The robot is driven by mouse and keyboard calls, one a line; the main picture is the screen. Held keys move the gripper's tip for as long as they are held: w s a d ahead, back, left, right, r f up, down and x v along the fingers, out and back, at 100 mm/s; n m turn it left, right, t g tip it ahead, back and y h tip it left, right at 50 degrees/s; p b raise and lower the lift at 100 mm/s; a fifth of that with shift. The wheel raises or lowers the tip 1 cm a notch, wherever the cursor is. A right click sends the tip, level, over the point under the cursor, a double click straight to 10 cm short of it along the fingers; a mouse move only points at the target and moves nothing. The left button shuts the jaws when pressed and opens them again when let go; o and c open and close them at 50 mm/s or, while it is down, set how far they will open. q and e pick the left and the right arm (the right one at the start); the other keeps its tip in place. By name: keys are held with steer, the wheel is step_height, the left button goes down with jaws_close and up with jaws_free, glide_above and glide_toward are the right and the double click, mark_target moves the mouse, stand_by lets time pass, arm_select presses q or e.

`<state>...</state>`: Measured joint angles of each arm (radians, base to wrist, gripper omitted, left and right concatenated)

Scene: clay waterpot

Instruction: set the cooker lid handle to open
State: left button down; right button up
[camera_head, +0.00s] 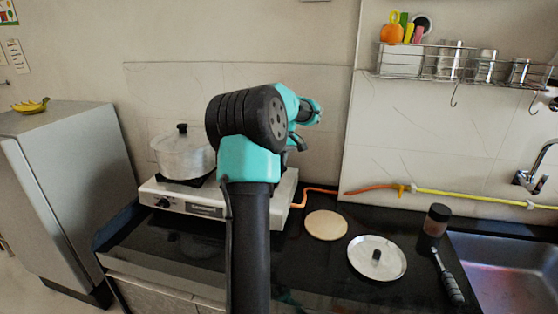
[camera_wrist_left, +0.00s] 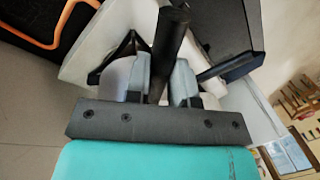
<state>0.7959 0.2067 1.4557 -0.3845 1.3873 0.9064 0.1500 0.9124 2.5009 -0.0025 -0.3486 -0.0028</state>
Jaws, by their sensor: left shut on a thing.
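In the left wrist view, my left gripper (camera_wrist_left: 160,82) has its two grey fingers on either side of a long black handle (camera_wrist_left: 172,35) and is shut on it. This looks like the cooker lid handle. The handle runs up between the fingers and out past them. A second dark handle-like bar (camera_wrist_left: 232,66) sticks out to the right. A pale rounded surface (camera_wrist_left: 114,76), probably the cooker, shows partly behind the fingers. In the head view, my arm blocks the right side of the stove, so the cooker and the fingertips are hidden there. My right gripper is not in view.
A white two-burner stove (camera_head: 186,203) stands on the black counter, with a lidded aluminium pot (camera_head: 183,158) on its left burner.

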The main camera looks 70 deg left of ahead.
arm_select(q)
steer(key=c, duration=1)
jaws_free()
steer(key=w+r, duration=0.1)
steer(key=r, duration=0.4)
steer(key=w+r, duration=0.1)
steer(key=r, duration=0.5)
steer(key=w+r, duration=0.1)
steer(key=r, duration=0.5)
steer(key=shift+w, duration=0.2)
